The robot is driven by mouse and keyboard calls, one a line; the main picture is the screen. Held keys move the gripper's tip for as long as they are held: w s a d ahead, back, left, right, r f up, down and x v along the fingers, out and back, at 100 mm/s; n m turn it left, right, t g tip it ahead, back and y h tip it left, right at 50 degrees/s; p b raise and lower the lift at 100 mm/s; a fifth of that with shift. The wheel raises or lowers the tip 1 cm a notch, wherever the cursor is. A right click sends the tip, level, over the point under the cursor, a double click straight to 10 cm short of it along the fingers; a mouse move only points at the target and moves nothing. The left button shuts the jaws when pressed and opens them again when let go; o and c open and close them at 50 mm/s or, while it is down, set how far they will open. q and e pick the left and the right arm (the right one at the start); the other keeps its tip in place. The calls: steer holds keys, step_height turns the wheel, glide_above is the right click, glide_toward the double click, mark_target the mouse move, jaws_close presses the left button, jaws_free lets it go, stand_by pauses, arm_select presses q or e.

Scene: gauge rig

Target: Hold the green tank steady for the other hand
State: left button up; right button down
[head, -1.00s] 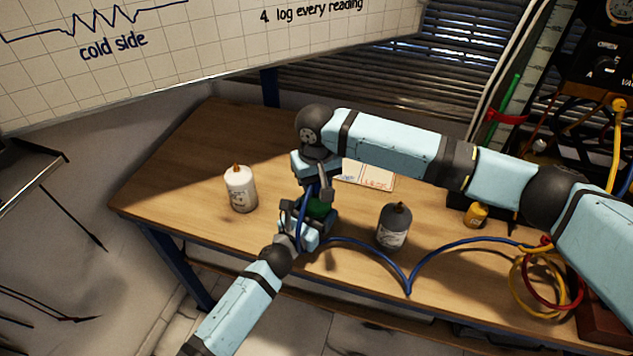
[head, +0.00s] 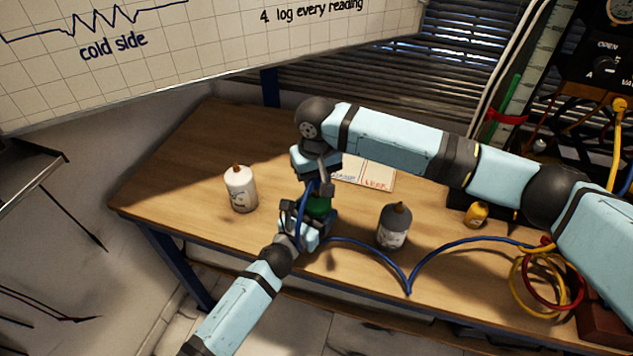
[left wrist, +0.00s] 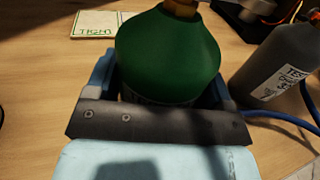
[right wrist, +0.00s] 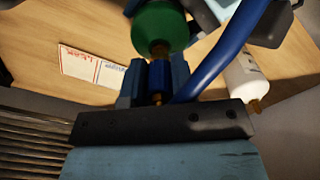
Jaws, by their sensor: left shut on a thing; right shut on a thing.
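The green tank (head: 319,207) stands upright near the table's front edge, partly hidden by my grippers. My left gripper (head: 311,222) is shut around its body; the left wrist view shows the green tank (left wrist: 168,55) between the fingers, with a brass fitting (left wrist: 182,7) on top. My right gripper (head: 318,178) is above the tank, shut on the blue hose end (right wrist: 156,76). In the right wrist view this end is in line with the tank's brass fitting (right wrist: 157,50). I cannot tell whether they touch.
A white tank (head: 241,190) stands left of my grippers and a grey tank (head: 394,226) to the right. The blue hose (head: 460,246) runs along the front to coiled hoses at right. A card (head: 368,176) lies behind. The table's left end is clear.

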steer(key=shift+r, duration=1.95)
arm_select(q)
steer(key=o, duration=1.1)
steer(key=v, duration=1.2)
steer(key=shift+r, duration=0.1)
arm_select(e)
steer(key=shift+r, duration=0.1)
step_height(320, 180, up, 6)
steer(key=p, duration=0.6)
arm_select(q)
step_height(320, 180, up, 7)
steer(key=shift+f, duration=0.15)
